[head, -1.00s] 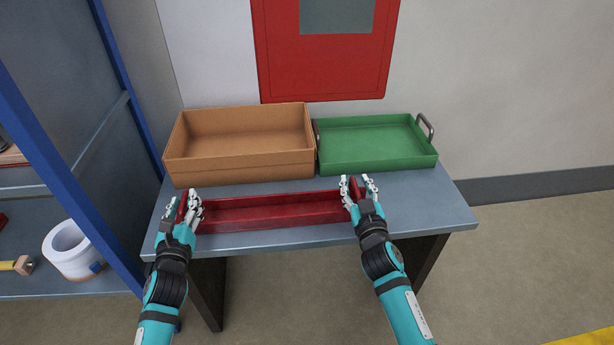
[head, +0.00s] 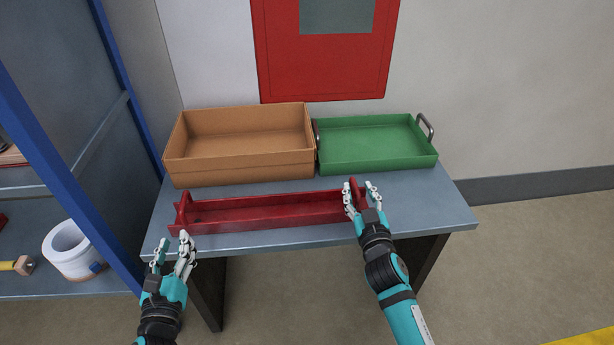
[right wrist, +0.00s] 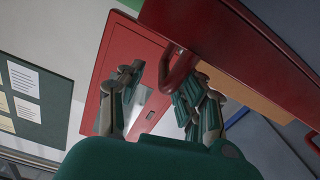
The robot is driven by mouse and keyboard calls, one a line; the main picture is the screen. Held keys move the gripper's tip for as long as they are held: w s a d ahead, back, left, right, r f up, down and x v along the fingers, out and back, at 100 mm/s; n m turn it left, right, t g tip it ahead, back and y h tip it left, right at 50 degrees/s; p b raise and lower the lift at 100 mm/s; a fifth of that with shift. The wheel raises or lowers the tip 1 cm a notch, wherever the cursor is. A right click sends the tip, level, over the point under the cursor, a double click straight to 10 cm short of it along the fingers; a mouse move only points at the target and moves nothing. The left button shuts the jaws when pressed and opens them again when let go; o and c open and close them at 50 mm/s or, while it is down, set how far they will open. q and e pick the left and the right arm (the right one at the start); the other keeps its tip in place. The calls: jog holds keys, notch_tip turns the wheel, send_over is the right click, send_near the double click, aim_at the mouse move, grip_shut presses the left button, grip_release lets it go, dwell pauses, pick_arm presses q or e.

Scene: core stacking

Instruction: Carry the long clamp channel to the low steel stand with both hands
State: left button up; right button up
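The long red clamp channel (head: 268,212) lies flat along the front part of the low steel stand's grey top (head: 425,205). An upright piece rises at each end. My left gripper (head: 172,247) is open and empty in front of the stand's front edge, apart from the channel's left end. My right gripper (head: 360,192) is open at the channel's right end, its fingers spread on either side of the end piece. In the right wrist view the red end handle (right wrist: 178,72) shows between the parted fingers (right wrist: 158,88). Whether a finger touches it I cannot tell.
A brown open box (head: 240,168) and a green tray (head: 375,158) with handles stand behind the channel. A blue-framed shelf (head: 70,195) at left holds a white roll (head: 70,252). The stand's right end is clear.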

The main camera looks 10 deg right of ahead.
jog(key=s, duration=0.9)
jog(key=shift+s+a, duration=0.15)
jog(key=shift+s, duration=0.05)
jog(key=shift+f, duration=0.1)
